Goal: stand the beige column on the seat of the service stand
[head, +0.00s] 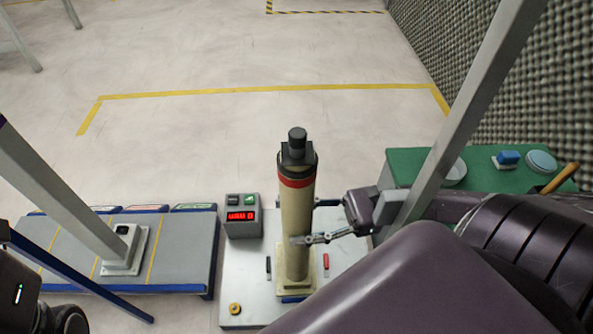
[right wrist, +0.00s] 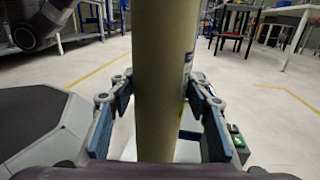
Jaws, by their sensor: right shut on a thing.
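The beige column (head: 297,225) is tall and looks upright, with a red band and a dark cap at its top. My right gripper (head: 299,240) is shut on its lower part, coming in from the right. In the right wrist view, the column (right wrist: 165,85) stands between the two finger pads. The service stand (head: 240,280) is a light grey top under the column. Its beige square seat (head: 309,272) shows around the column's foot; I cannot tell whether the foot fully rests in it. My left gripper's fingers are not visible.
A grey box with a red display (head: 242,216) sits at the stand's back left. A black and a red-handled item and a yellow ring (head: 235,309) lie on the top. A grey bench (head: 180,250) is left; a green table (head: 405,163) with small items is right.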

